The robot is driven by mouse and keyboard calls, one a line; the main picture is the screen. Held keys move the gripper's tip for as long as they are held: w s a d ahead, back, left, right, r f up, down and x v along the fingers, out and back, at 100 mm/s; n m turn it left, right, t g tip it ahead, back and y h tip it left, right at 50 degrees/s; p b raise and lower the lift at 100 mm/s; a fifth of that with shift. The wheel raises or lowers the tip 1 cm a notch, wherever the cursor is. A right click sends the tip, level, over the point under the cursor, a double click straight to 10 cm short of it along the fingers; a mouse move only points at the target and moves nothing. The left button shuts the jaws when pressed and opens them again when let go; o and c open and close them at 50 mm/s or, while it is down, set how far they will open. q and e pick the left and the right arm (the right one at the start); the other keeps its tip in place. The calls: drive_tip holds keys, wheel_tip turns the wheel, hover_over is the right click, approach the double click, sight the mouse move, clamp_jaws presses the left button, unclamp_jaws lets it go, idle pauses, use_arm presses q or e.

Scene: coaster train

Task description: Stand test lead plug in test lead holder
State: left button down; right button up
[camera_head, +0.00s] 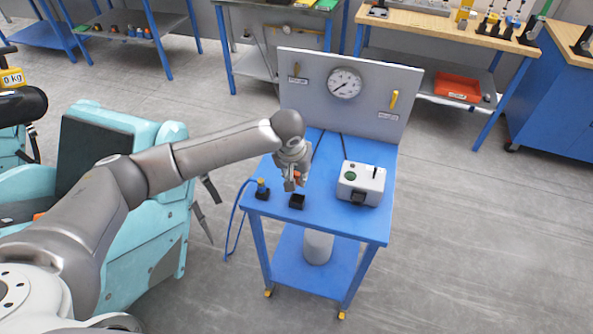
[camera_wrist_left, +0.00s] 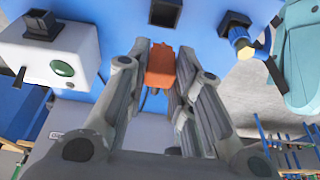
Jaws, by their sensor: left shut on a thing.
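My left gripper (camera_head: 290,185) is above the blue table, shut on a small orange-red block, which I take to be the test lead plug (camera_wrist_left: 160,66). In the head view the plug is mostly hidden by the fingers. A small black square holder with an open top, which I take to be the test lead holder (camera_head: 297,202), stands near the table's front edge. It is just in front of the gripper and also shows in the left wrist view (camera_wrist_left: 165,14), apart from the plug. My right gripper is not in view.
A yellow-topped plug with a blue cable (camera_head: 262,186) stands in a black base at the table's left edge. A grey-white box (camera_head: 361,182) is on the right. A panel with a gauge (camera_head: 345,83) rises at the back. The front right tabletop is clear.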

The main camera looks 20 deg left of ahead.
sight(297, 182)
use_arm(q)
drive_tip(key=shift+s+f+b, duration=0.1)
drive_tip(key=shift+f+b, duration=0.4)
drive_tip(key=shift+f, duration=0.3)
drive_tip(key=shift+f+b, duration=0.65)
drive_tip(key=shift+f, duration=1.4)
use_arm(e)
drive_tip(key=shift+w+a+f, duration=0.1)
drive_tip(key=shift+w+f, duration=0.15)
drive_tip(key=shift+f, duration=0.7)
use_arm(q)
drive_tip(key=shift+p, duration=0.3)
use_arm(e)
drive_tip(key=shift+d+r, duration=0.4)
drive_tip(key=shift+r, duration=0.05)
use_arm(q)
drive_tip(key=shift+p, duration=0.35)
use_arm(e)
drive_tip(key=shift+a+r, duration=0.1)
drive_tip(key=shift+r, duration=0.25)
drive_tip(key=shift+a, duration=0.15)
use_arm(q)
drive_tip(key=shift+p, duration=0.55)
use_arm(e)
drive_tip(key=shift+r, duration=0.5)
use_arm(q)
drive_tip(key=shift+f, duration=0.15)
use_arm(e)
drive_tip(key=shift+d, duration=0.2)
